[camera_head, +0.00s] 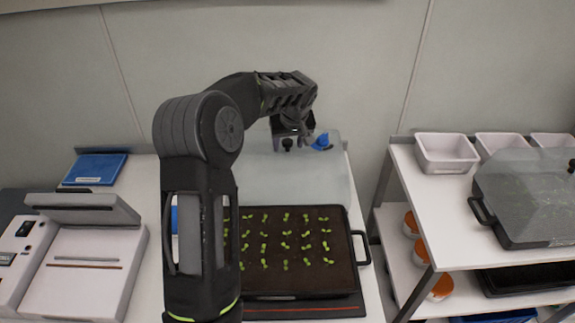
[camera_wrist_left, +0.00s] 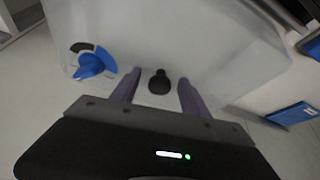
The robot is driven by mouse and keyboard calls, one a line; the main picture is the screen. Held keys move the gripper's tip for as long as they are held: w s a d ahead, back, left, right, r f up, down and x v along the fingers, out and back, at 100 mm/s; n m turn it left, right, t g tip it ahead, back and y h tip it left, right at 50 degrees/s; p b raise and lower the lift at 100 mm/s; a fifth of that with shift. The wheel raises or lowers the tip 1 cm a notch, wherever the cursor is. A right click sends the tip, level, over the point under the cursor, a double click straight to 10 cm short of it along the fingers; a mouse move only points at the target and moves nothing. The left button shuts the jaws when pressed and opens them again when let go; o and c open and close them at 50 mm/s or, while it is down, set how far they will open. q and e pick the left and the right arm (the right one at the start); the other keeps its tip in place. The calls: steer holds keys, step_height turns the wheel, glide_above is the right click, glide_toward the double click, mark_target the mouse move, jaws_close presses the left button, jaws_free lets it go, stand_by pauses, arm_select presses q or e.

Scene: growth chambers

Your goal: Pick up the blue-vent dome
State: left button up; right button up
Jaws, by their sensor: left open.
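The blue-vent dome (camera_head: 265,178) is a translucent cover on the bench behind the seedling tray. Its blue vent (camera_head: 322,141) shows at the far right end, beside my left gripper (camera_head: 292,143). In the left wrist view the dome (camera_wrist_left: 205,38) fills the middle, with the blue vent (camera_wrist_left: 95,63) on the left. A black knob (camera_wrist_left: 160,82) on the dome stands between the two fingers of my left gripper (camera_wrist_left: 158,90). The fingers are apart, one on each side of the knob, and I cannot tell whether they touch it. My right gripper is not in view.
A black tray of seedlings (camera_head: 352,215) stands in front of the dome. A white machine (camera_head: 82,265) and a blue pad (camera_head: 95,168) are at left. At right a shelf cart (camera_head: 432,205) holds white bins (camera_head: 446,153), a second clear dome (camera_head: 530,185) and orange-lidded jars (camera_head: 440,287).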

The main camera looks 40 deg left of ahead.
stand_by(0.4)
arm_select(q)
jaws_close()
stand_by(0.4)
stand_by(0.8)
